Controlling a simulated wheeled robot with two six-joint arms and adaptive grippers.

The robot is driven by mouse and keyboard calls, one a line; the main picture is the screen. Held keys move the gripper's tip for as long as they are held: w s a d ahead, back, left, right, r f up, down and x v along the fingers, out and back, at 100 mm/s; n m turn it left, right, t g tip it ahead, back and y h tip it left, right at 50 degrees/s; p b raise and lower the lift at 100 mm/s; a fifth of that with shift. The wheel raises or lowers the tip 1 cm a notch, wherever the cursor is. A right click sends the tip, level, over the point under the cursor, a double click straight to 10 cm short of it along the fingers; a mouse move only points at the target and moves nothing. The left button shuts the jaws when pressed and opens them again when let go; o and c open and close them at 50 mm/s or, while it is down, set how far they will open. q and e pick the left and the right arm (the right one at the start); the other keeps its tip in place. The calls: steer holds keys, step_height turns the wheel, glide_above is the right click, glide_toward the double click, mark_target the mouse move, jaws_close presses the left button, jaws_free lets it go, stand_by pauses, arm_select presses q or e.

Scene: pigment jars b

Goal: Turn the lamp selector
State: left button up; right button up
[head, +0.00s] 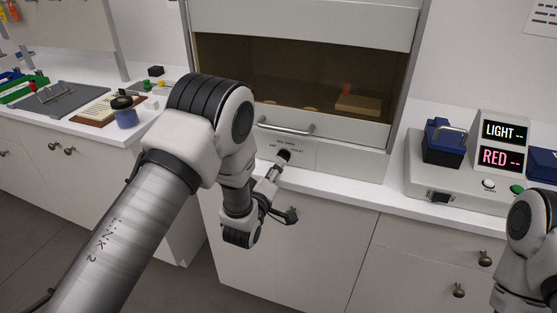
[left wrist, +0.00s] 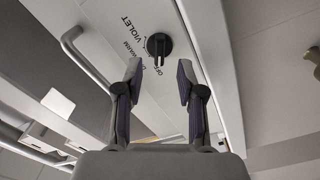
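The lamp selector is a round black knob (head: 283,155) on the pale panel below the fume hood's sash. In the left wrist view the knob (left wrist: 159,46) sits just beyond my fingertips, roughly centred between them. Its raised grip extends downward in the picture, near the small lettering that appears to read OFF. WARM and VIOLET are lettered along its left side. My left gripper (left wrist: 160,76) is open, with a clear gap between its fingers and nothing in it. In the head view it (head: 277,169) is close to the knob. My right gripper is out of view.
The hood's bar handle (head: 286,127) runs just above the knob panel. A console (head: 420,170) with LIGHT and RED displays (head: 502,145) stands on the right counter. A dark-lidded blue jar (head: 125,116) is on the left counter. Cabinets lie below the panel.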

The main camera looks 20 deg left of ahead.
mark_target(283, 157)
arm_select(q)
steer(key=w, duration=0.3)
steer(key=shift+w+d, duration=0.15)
steer(key=shift+d, duration=0.1)
steer(key=shift+w+a, duration=0.1)
steer(key=shift+w, duration=0.2)
jaws_close()
